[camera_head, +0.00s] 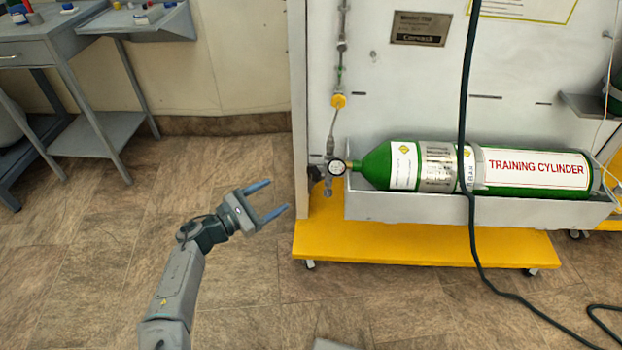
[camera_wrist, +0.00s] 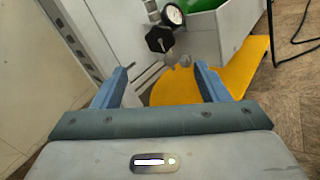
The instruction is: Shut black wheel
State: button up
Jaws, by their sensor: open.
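The black wheel (camera_wrist: 159,39) is a lobed knob on the valve fitting, in the upper middle of the wrist view beside a round white gauge (camera_wrist: 173,14). My gripper (camera_head: 277,199) is open and empty, with blue fingers apart, left of and below the fitting. In the wrist view the wheel lies beyond the fingertips (camera_wrist: 161,68), not touching them.
The cylinder lies in a grey tray (camera_head: 420,207) on a yellow wheeled base (camera_head: 420,243). A black hose (camera_head: 464,120) hangs before the panel (camera_head: 400,80). A grey table (camera_head: 85,60) stands at upper left. The floor (camera_head: 100,240) around my arm is clear.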

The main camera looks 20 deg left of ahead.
aim_at(312, 175)
jog(key=b+x, duration=0.3)
jog(key=x, duration=1)
jog(key=shift+w+d+b, duration=0.25)
jog(key=shift+d+b, duration=0.05)
jog(key=shift+c, duration=0.2)
jog(key=c, duration=0.9)
